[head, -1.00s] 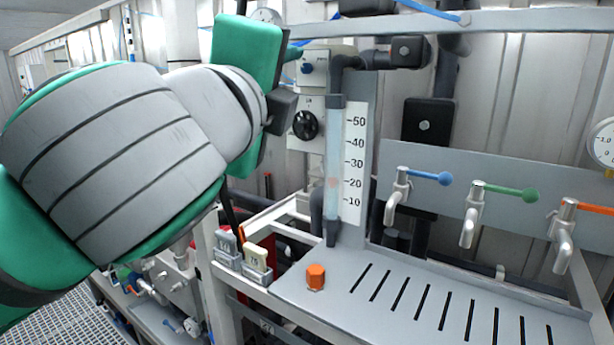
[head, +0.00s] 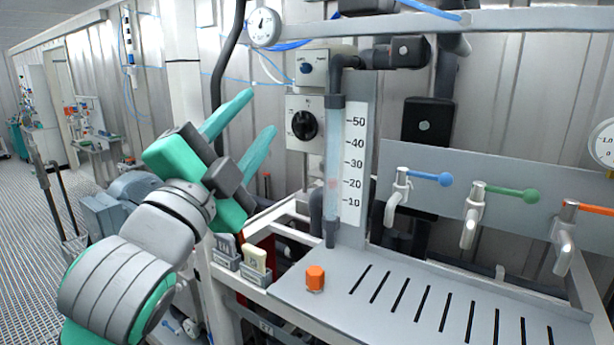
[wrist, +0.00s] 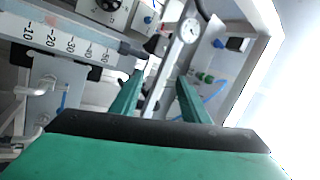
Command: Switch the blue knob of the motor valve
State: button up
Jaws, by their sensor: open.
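A small blue knob (head: 306,68) sits on a light grey valve box (head: 320,58) on the back wall, left of the top of the scaled tube. The blue knob also shows at the top of the wrist view (wrist: 148,19). My gripper (head: 261,113) is open and empty, its two green fingers pointing up and to the right, below and left of the blue knob and apart from it. In the wrist view the gripper's fingers (wrist: 160,77) stand apart with nothing held between them.
A black rotary knob (head: 304,124) sits on a box below the blue one. The scaled tube (head: 335,160) stands to its right. Taps with blue, green and orange handles line the right side above a slotted tray (head: 330,290). A gauge (head: 264,27) hangs above.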

notch_tip(320, 180, down, 32)
jog(key=w+a+n+t+y, duration=0.2)
jog(key=n+y, duration=0.7)
jog(key=n, duration=0.8)
jog(key=s+d+f+n+g+y, duration=0.1)
jog(key=s+d+f+n, duration=0.2)
jog(key=f, duration=0.8)
jog(key=s+d+f+g, duration=0.2)
jog(key=s+f, duration=0.5)
jog(key=f, duration=0.1)
jog(key=s+d+f+g, duration=0.2)
jog(key=s+d+f, duration=0.1)
jog(key=s+f, duration=0.45)
jog(key=s+d+f+m+g+h, duration=0.1)
jog(key=s+f, duration=0.2)
jog(key=s, duration=0.7)
jog(key=s+d+f+g, duration=0.1)
jog(key=s+f, duration=0.3)
jog(key=s, duration=0.6)
jog(key=shift+s+f+m+g+h, duration=0.15)
jog(key=shift+s+m+g+h, duration=0.2)
jog(key=shift+m+g+h, duration=0.05)
